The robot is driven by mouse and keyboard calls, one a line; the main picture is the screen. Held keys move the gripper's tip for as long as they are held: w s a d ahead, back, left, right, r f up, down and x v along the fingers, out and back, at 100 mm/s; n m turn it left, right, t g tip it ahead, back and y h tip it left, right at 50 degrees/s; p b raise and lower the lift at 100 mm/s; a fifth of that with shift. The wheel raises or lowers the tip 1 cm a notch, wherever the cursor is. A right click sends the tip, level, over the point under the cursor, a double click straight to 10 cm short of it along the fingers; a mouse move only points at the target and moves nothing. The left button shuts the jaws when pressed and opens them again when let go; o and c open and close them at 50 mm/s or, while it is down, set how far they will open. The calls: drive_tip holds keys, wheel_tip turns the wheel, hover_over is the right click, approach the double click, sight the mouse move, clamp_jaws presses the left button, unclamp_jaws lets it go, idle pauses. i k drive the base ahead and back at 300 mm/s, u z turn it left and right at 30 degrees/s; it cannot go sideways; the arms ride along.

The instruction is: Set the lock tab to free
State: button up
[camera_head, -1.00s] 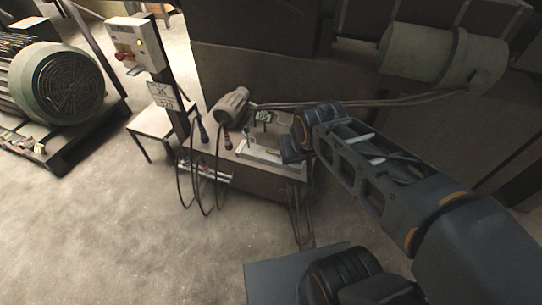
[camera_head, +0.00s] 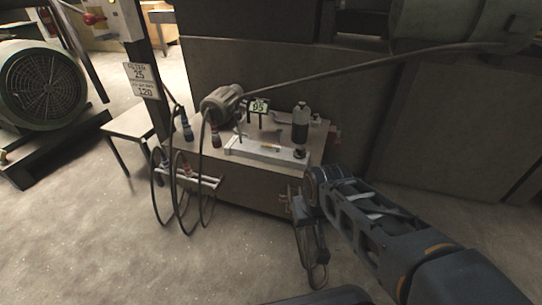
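A long pale metal fixture (camera_head: 265,150) lies on top of a cabinet-like bench (camera_head: 250,190), with a small upright pin or lever near its left end. I cannot make out a lock tab on it; any such part is too small to tell here. My arm reaches in from the lower right and bends at the bench's right front corner. My gripper (camera_head: 312,245) seems to hang low there, right of and below the fixture, apart from it. Its fingers are too dark and small to read, and cables lie close by.
A grey motor (camera_head: 222,103), a small sign reading 95 (camera_head: 259,106) and a dark bottle (camera_head: 300,126) stand on the bench. Cables loop from a front rail (camera_head: 190,175). A post with a sign (camera_head: 141,80) and low table (camera_head: 138,124) stand left. Floor in front is clear.

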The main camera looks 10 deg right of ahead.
sight(265, 145)
drive_tip(key=u, duration=0.6)
drive_tip(key=i, duration=1.2)
drive_tip(key=z, duration=0.6)
